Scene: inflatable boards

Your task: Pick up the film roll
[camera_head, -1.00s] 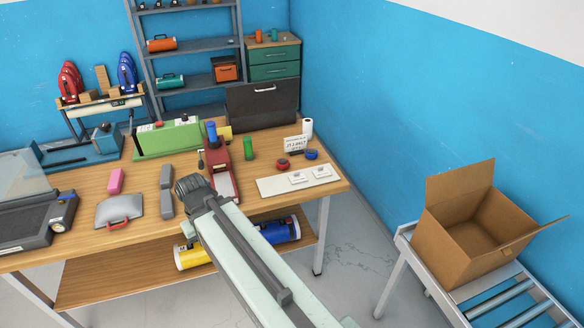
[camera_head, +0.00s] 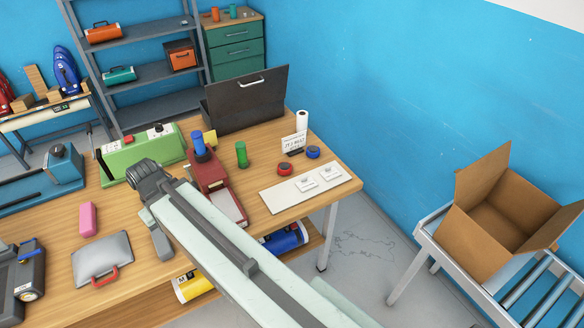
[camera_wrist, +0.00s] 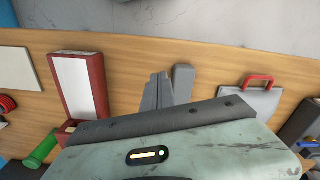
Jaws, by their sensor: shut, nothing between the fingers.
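I cannot tell for sure which object is the film roll. A small white upright roll (camera_head: 302,120) stands at the table's back right corner.
The wooden table (camera_head: 130,220) also carries a green machine (camera_head: 140,155), a grey case (camera_head: 101,258), a pink block (camera_head: 88,219) and a white board (camera_head: 285,195). An open carton (camera_head: 490,225) stands on a roller conveyor at right. Floor between is clear.

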